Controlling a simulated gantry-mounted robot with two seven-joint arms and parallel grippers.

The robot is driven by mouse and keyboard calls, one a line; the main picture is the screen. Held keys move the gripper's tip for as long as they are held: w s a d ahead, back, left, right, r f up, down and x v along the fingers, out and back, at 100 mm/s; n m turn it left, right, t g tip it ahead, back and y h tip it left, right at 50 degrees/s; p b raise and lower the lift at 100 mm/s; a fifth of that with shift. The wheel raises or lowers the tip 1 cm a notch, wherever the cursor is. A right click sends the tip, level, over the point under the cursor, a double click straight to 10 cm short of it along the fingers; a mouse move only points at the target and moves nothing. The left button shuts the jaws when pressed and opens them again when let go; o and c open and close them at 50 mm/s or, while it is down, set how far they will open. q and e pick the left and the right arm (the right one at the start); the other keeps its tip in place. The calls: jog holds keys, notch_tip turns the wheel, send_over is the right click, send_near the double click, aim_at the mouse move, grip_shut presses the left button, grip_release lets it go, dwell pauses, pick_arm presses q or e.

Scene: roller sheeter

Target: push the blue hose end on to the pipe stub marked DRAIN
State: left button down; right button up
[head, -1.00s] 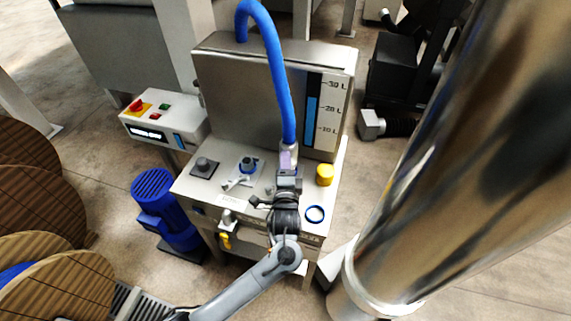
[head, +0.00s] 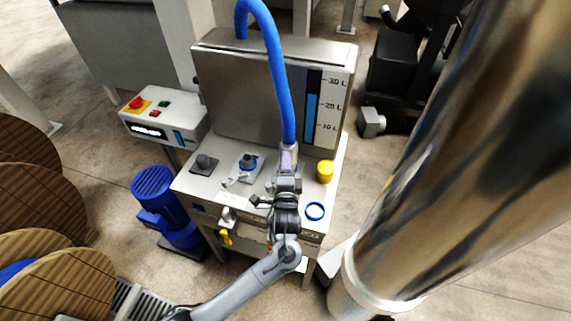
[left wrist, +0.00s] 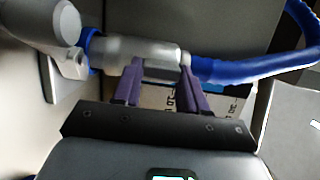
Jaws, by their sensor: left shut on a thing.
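The blue hose (head: 283,90) arches over the steel tank and comes down to my left gripper (head: 288,172). In the left wrist view the gripper's two purple fingers (left wrist: 158,75) are shut on the grey hose end (left wrist: 150,50). The blue hose (left wrist: 250,68) leaves it to the right. A blue ring (left wrist: 91,46) shows at the other end of the grey piece, beside a grey lever fitting (left wrist: 60,40). In the head view my gripper hides what lies under the hose end. I cannot read a DRAIN mark or tell whether hose and stub touch. My right gripper is not in view.
On the bench top (head: 215,184) stand a dark knob (head: 204,163), a blue-ringed fitting with a grey lever (head: 248,163) and a yellow cap (head: 325,171). The steel tank (head: 235,85) stands behind.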

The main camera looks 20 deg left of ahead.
pick_arm(q)
jog(key=shift+f, duration=0.85)
dwell(0.8)
jog(key=c, duration=0.6)
grip_release()
jog(key=shift+o, duration=0.4)
jog(key=shift+f, duration=0.15)
jog(key=shift+s+d, duration=0.25)
jog(key=shift+s, duration=0.25)
jog(key=p+v, duration=0.2)
jog(key=v, duration=0.7)
jog(key=shift+s+d, duration=0.1)
jog(key=shift+s, duration=0.25)
